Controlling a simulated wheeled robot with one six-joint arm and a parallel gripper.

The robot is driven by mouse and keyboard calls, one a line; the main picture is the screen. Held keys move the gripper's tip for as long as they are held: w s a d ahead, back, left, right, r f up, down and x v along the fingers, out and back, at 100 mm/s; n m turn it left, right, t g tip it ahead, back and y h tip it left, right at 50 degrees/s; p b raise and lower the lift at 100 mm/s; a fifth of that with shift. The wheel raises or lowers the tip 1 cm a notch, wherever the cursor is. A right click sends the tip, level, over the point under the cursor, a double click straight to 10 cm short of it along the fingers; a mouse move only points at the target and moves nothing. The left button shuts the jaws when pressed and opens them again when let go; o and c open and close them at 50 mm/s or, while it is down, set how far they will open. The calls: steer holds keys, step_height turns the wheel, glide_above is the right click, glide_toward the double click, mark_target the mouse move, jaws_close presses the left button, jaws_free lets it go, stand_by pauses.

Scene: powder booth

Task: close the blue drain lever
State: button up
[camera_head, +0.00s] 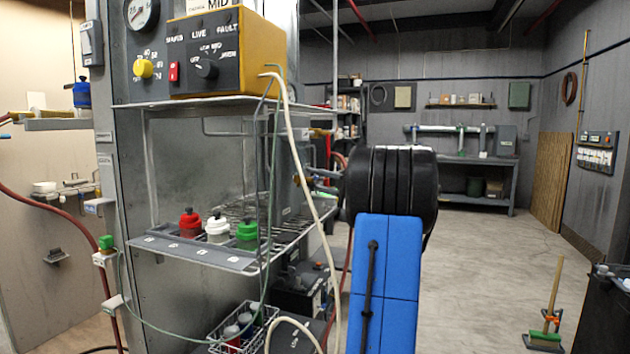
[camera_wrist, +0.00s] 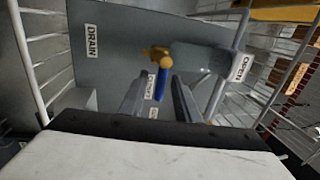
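In the wrist view, the blue drain lever (camera_wrist: 162,81) hangs down from a brass valve body (camera_wrist: 156,53) on a grey pipe (camera_wrist: 200,57). The lever points toward the camera's lower edge, below a grey panel marked DRAIN (camera_wrist: 92,41). My gripper (camera_wrist: 157,86) is open. Its two fingers stand apart, one on each side of the lever in the picture. I see a gap on both sides and no clear contact; the depth between them is hard to tell. In the head view the lever cannot be made out clearly, and my gripper does not show.
An OPEN tag (camera_wrist: 240,68) sits at the pipe's right end. Wire rack bars (camera_wrist: 30,65) flank both sides. In the head view, a shelf (camera_head: 200,256) holds red, white and green bottles under a yellow control box (camera_head: 225,52). The floor at right (camera_head: 470,260) is mostly clear.

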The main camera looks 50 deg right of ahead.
steer(key=shift+s, duration=0.1)
steer(key=v, duration=1.7)
steer(key=shift+s+f, duration=0.1)
